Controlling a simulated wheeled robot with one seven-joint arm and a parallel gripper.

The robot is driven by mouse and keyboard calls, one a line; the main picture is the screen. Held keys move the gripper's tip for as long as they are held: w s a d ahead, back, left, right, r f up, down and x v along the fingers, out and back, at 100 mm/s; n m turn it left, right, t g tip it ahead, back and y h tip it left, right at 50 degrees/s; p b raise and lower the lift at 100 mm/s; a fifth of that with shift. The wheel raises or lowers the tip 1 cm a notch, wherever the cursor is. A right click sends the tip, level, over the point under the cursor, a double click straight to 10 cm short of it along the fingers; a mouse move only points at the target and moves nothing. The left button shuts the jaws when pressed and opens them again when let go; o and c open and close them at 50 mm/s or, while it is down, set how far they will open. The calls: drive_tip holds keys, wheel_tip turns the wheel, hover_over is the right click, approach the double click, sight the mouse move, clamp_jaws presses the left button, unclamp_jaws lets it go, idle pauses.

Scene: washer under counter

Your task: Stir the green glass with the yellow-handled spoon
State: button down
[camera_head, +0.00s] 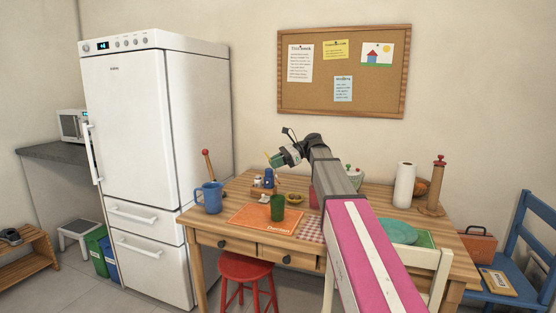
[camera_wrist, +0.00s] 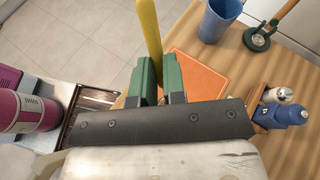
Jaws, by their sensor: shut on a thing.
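The green glass (camera_head: 277,207) stands upright on the table, at the right part of the orange placemat (camera_head: 250,222). My gripper (camera_head: 275,160) is above the table and the glass, apart from it, in the head view. In the wrist view its green fingers (camera_wrist: 159,78) are shut on the yellow handle of the spoon (camera_wrist: 150,28). The handle runs up to the top edge of that view. The spoon's bowl cannot be made out in either view. The glass cannot be made out in the wrist view.
A blue mug (camera_head: 210,197) stands left of the placemat; a blue bottle (camera_head: 269,178) stands behind the glass. A small dish (camera_head: 294,198) is right of it. A paper towel roll (camera_head: 404,185) stands farther right. A red stool (camera_head: 246,268) is in front.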

drive_tip(key=shift+w+r, duration=0.25)
drive_tip(key=shift+r, duration=0.05)
drive_tip(key=shift+s+a+f, duration=1.25)
drive_tip(key=shift+a+f, duration=0.35)
drive_tip(key=shift+f, duration=0.7)
drive_tip(key=w+d+f, duration=0.2)
drive_tip(key=d+f, duration=0.1)
drive_tip(key=f, duration=0.6)
drive_tip(key=shift+w+f, duration=0.25)
drive_tip(key=shift+f, duration=0.15)
drive_tip(key=shift+d+f, duration=0.1)
drive_tip(key=shift+d, duration=0.05)
